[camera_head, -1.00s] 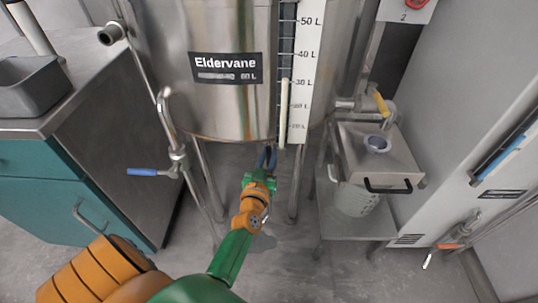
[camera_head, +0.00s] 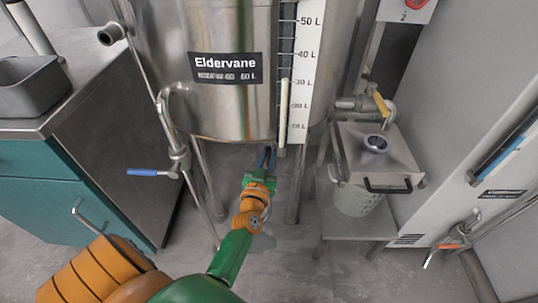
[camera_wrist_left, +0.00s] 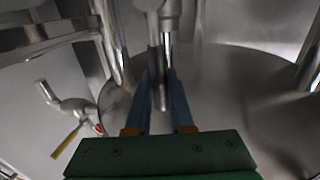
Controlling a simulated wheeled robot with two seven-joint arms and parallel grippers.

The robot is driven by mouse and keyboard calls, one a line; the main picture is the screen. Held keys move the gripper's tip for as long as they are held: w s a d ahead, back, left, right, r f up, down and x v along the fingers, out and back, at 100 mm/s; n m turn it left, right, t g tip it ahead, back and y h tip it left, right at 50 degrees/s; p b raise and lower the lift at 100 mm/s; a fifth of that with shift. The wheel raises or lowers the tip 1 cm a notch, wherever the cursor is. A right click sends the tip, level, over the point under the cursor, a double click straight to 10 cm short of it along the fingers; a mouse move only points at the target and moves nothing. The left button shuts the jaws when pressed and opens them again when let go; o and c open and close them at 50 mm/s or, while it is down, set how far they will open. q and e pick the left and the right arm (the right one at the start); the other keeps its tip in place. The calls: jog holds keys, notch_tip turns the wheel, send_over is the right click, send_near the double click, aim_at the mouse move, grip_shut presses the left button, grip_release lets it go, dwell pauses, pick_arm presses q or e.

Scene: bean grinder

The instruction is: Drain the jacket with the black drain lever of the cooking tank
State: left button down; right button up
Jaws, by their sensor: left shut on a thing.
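The steel cooking tank (camera_head: 225,110), labelled Eldervane, stands on legs in the middle of the head view. My left gripper (camera_head: 267,158) reaches under its bottom, with its blue fingers partly hidden in shadow there. In the left wrist view, the two blue fingers (camera_wrist_left: 163,95) are shut on a dark bar, which I take as the black drain lever (camera_wrist_left: 154,62), below a steel fitting under the tank. The lever cannot be made out in the head view. My right gripper is not in view.
A blue-handled valve (camera_head: 143,172) is on the pipe at left, beside a teal cabinet (camera_head: 40,190). A yellow-handled outlet (camera_head: 380,101) is at right above a steel stand with a bucket (camera_head: 357,200). Tank legs (camera_head: 296,190) flank my left arm. The floor in front is clear.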

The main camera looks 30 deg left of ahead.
pick_arm(q)
jog(key=shift+s+a+f, duration=0.1)
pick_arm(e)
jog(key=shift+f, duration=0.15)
pick_arm(q)
jog(key=shift+s+a+n+b, duration=0.15)
jog(key=shift+a+n+b, duration=0.2)
jog(key=shift+n, duration=0.25)
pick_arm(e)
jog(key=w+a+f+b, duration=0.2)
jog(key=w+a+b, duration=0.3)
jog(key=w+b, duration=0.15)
pick_arm(q)
jog(key=s+a+f+n+y+b, duration=0.2)
jog(key=a+f+n, duration=0.1)
jog(key=n, duration=0.6)
jog(key=s+a+f+n+y+b, duration=0.2)
jog(key=f+n, duration=0.3)
jog(key=n, duration=0.5)
jog(key=shift+a+f+y+b, duration=0.2)
jog(key=shift+a+y+b, duration=0.1)
jog(key=shift+a+b, duration=0.35)
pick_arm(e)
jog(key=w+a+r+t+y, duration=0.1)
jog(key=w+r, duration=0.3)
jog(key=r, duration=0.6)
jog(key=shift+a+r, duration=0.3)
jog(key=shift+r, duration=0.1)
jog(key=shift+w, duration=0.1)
